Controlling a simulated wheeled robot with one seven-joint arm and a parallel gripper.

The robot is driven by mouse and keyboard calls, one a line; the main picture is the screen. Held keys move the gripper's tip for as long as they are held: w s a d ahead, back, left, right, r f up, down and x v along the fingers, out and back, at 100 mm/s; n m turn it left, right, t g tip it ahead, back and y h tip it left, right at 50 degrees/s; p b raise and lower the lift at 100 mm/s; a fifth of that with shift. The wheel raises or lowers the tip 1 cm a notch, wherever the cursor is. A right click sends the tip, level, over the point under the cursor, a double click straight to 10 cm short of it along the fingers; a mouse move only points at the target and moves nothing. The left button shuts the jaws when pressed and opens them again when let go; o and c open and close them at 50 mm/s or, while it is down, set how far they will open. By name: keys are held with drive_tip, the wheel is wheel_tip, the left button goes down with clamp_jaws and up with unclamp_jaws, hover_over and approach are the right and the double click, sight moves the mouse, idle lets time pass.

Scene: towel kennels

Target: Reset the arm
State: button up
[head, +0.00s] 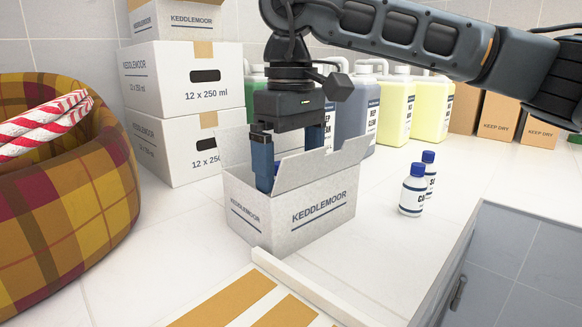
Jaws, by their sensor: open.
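My gripper (289,166) points down at the open white KEDDLEMOOR box (318,209) in the middle of the counter. Its two blue fingers are spread apart. The near finger stands at the left part of the box opening, and the far finger is partly hidden behind a raised flap. A small bit of blue shows between the fingers, too hidden to name. I see nothing clearly held. My arm reaches in from the upper right.
White cartons (172,80) are stacked behind left, beside a plaid basket (75,215) with a striped towel roll (42,124). Jugs (398,108) and brown boxes (497,115) line the back. Two small bottles (413,190) stand right of the box.

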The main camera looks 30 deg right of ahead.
wheel_tip(320, 180, up, 6)
drive_tip(key=p, duration=0.3)
idle(0.5)
idle(0.3)
